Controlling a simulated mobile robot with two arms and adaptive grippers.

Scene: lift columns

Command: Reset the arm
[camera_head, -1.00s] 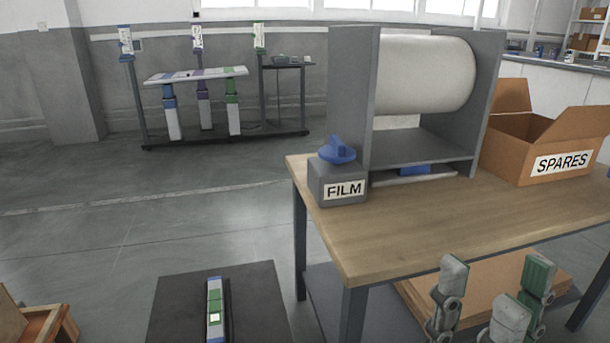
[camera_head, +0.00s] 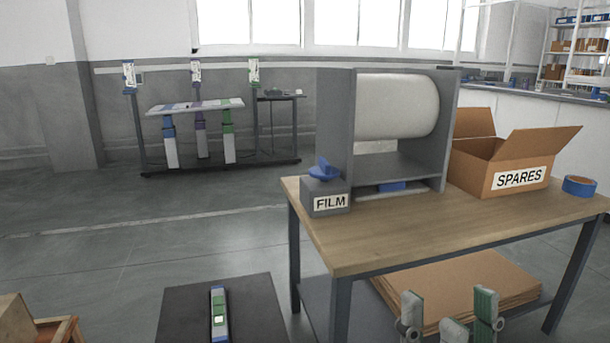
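My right gripper (camera_head: 448,312) shows at the bottom right, in front of the workbench (camera_head: 400,235). Its grey and green fingers point up and stand apart. It is open, with nothing visible between the fingers. Its lower part and my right arm are cut off by the picture's bottom edge. My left gripper and arm are not in view.
The bench holds a roll in a grey stand (camera_head: 335,125), a FILM box (camera_head: 325,196), an open SPARES carton (camera_head: 515,170) and blue tape (camera_head: 579,186). Flat cardboard (camera_head: 455,280) lies below. A dark platform (camera_head: 180,310) stands left; lift columns stand behind. Mid-left floor is clear.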

